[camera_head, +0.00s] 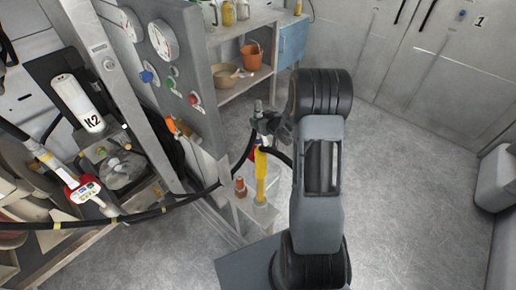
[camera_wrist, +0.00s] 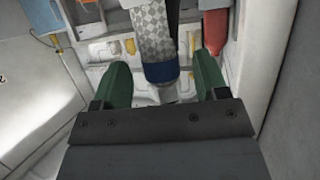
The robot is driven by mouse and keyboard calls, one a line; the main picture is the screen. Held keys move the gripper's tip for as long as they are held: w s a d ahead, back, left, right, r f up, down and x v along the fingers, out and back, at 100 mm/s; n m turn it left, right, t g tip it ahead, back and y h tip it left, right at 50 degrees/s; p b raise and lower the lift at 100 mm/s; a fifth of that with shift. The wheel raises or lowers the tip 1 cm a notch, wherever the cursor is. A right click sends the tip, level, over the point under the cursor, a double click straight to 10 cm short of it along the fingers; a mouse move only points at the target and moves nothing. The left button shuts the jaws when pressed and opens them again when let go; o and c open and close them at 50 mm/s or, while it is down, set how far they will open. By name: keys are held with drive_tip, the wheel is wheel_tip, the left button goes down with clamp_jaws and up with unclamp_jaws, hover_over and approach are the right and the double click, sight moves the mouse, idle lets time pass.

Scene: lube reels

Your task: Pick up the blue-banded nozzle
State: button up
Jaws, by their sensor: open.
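The blue-banded nozzle (camera_wrist: 161,73) shows in the wrist view, with a grey checkered body above a dark blue band and a short metal tip below. My gripper (camera_wrist: 163,84) is open, with one green finger on each side of the band. Gaps show between the fingers and the nozzle, so it is not gripped. In the head view my gripper (camera_head: 268,124) is at the end of my arm, above a small stand beside the grey panel. I cannot make out the blue band there.
A yellow upright object (camera_head: 260,178) and a small orange-brown bottle (camera_head: 240,187) are on the stand below my gripper. A black hose (camera_head: 165,210) runs across the left. A gauge panel (camera_head: 180,60) stands close by. Open floor (camera_head: 400,190) lies to the right.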

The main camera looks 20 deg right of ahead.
drive_tip(key=x, duration=0.2)
drive_tip(key=shift+w+a+f, duration=0.1)
drive_tip(key=shift+w+f, duration=0.05)
drive_tip(key=shift+w, duration=0.15)
clamp_jaws()
idle(0.4)
